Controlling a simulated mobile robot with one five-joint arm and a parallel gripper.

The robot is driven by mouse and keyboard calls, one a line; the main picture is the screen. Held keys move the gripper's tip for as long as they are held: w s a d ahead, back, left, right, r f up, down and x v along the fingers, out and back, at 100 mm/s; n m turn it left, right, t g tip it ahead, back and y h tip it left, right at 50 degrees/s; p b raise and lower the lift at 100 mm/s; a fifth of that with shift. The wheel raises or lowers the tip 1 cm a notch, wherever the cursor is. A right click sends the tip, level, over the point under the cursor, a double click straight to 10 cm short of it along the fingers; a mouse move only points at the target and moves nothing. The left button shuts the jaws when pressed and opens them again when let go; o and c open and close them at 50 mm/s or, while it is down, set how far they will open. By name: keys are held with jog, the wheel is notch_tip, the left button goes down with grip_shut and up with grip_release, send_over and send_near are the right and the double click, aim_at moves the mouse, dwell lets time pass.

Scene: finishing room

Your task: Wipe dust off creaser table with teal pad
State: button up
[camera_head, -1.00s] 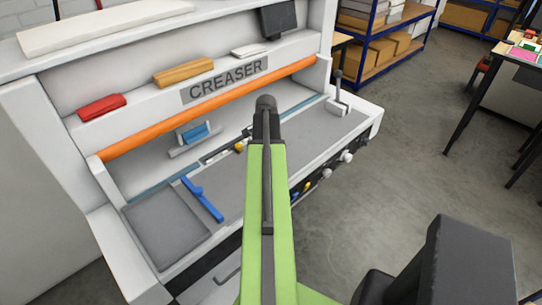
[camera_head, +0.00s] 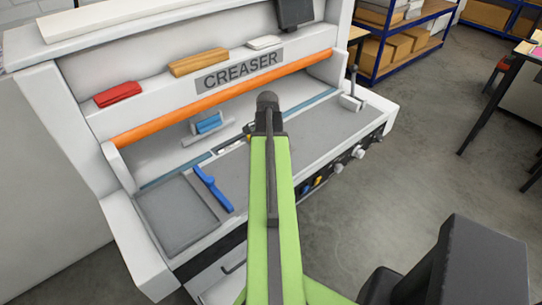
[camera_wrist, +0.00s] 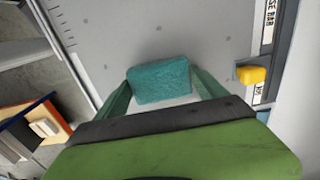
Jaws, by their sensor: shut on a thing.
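In the wrist view my gripper (camera_wrist: 160,90) is shut on the teal pad (camera_wrist: 160,82), with a finger on each side of it. The pad is over the grey creaser table (camera_wrist: 110,22); I cannot tell whether it touches. Several small dark specks lie on the grey surface around the pad. In the head view the creaser table (camera_head: 325,128) shows to the right of my green arm, which hides the gripper and pad.
An orange bar (camera_head: 220,97) runs along the back of the table. A blue angled piece (camera_head: 212,187) and a lever block (camera_head: 352,101) stand on it. A yellow knob (camera_wrist: 251,75) is right of the pad. Red (camera_head: 117,95) and wooden (camera_head: 198,63) blocks sit on the ledge above.

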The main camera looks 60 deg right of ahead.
aim_at(293, 145)
jog(key=shift+w+d, duration=0.25)
jog(key=shift+w, duration=0.25)
jog(key=shift+s+d, duration=0.4)
jog(key=shift+d, duration=0.7)
jog(key=shift+s+d, duration=0.4)
jog(key=shift+d, duration=0.65)
jog(key=shift+s+d, duration=0.4)
jog(key=shift+d, duration=0.7)
jog(key=shift+s+d, duration=0.35)
jog(key=shift+d, duration=0.75)
jog(key=shift+s+d, duration=0.35)
jog(key=shift+d, duration=0.75)
jog(key=shift+s+d, duration=0.35)
jog(key=shift+d, duration=0.75)
jog(key=shift+r, duration=0.1)
notch_tip(293, 145, up, 6)
jog(key=p, duration=0.6)
notch_tip(293, 145, up, 3)
jog(key=p, duration=0.3)
